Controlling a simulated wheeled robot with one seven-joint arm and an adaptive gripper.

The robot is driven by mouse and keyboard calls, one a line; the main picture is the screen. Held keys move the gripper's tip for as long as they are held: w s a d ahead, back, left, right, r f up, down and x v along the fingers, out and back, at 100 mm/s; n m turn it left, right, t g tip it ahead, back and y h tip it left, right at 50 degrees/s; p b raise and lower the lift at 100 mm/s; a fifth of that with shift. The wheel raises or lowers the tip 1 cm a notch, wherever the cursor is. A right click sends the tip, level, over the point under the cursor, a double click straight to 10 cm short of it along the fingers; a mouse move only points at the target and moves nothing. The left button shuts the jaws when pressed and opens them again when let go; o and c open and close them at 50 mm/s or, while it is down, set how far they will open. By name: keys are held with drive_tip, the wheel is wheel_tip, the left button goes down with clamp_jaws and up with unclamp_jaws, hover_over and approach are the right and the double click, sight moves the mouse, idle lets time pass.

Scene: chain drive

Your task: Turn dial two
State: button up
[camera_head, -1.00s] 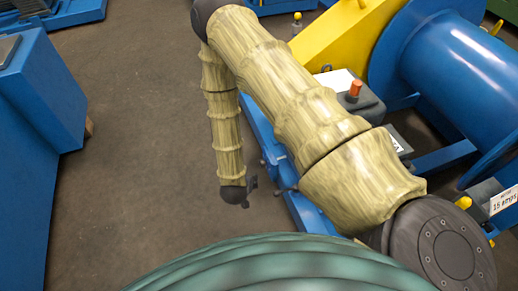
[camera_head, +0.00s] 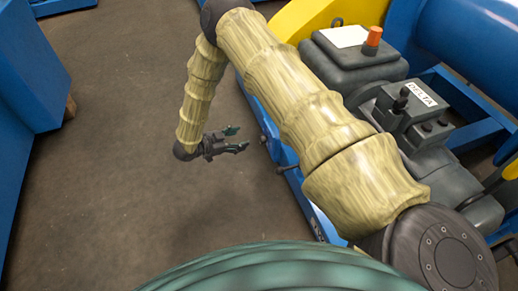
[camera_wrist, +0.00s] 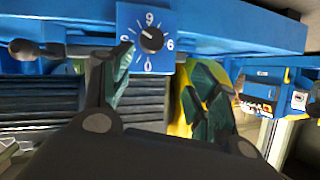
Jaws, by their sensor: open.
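A dial (camera_wrist: 151,40) with a black knob sits on a blue plate with white numerals, at the upper middle of the wrist view. The knob's white mark points to the upper right. I cannot read any label saying which dial it is. My gripper (camera_head: 238,139) is open and empty, pointing right toward the blue frame in the head view. In the wrist view my gripper (camera_wrist: 160,82) has its two dark green fingers apart, below and to either side of the dial plate. Neither finger clearly touches the dial. The dial does not show in the head view.
A blue machine frame (camera_head: 322,222) with small dark levers (camera_head: 284,169) stands right of my gripper. A grey control box marked DELTA (camera_head: 412,105) and a box with an orange button (camera_head: 373,40) lie beyond my arm. Open floor (camera_head: 115,185) lies to the left.

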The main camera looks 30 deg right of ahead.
sight(263, 139)
drive_tip(key=f+m+g+b, duration=0.2)
drive_tip(key=b, duration=0.1)
drive_tip(key=shift+w+g, duration=0.25)
drive_tip(key=shift+g, duration=0.05)
drive_tip(key=b+x, duration=0.4)
drive_tip(key=x, duration=0.6)
drive_tip(key=shift+d+b, duration=0.2)
drive_tip(key=shift+b, duration=0.1)
drive_tip(key=c, duration=1)
